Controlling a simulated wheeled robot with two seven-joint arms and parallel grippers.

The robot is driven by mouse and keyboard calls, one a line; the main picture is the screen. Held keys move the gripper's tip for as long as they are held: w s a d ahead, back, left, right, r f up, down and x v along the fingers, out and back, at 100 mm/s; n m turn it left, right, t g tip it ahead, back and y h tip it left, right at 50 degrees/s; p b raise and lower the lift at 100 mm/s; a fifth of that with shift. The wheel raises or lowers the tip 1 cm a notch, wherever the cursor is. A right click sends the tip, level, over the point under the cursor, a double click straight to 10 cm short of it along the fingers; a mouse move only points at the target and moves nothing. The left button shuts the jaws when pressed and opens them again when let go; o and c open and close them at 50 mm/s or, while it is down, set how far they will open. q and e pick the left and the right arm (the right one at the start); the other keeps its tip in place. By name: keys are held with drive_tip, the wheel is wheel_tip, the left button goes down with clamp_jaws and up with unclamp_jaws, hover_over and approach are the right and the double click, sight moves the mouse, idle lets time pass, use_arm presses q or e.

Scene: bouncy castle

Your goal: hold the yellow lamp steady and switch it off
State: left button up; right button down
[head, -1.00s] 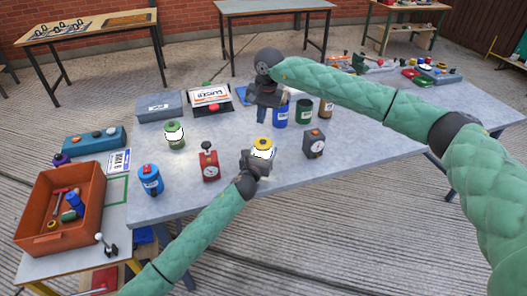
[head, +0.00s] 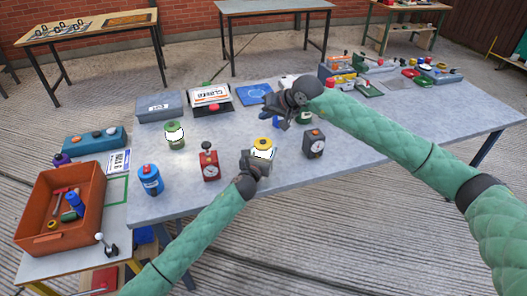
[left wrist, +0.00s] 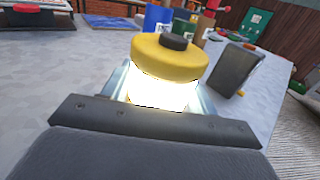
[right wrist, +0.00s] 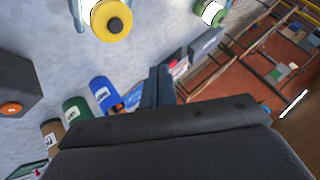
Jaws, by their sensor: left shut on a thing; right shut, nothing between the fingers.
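The yellow lamp (head: 263,144) stands on the grey table with its yellow cap up and its body glowing bright white. The left wrist view shows its cap (left wrist: 165,58) with a dark button (left wrist: 176,42) on top. My left gripper (head: 260,157) is shut on the lamp's body, one finger on each side. My right gripper (head: 270,108) is shut and empty, above the table behind the lamp and apart from it. In the right wrist view its closed fingers (right wrist: 158,86) point toward the lamp's side of the table, and the lamp (right wrist: 110,20) shows at the top.
A dark timer (head: 314,143) stands right of the lamp, a red timer (head: 209,162) to its left. A green lamp (head: 174,135) and a blue canister (head: 151,180) are farther left. Blue (right wrist: 104,95) and green (right wrist: 76,110) canisters stand near my right gripper.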

sight(266, 144)
drive_tip(key=shift+f, duration=4)
drive_tip(key=shift+f, duration=0.2)
drive_tip(key=shift+f, duration=0.25)
drive_tip(key=shift+r, duration=0.5)
wheel_tip(266, 144, up, 6)
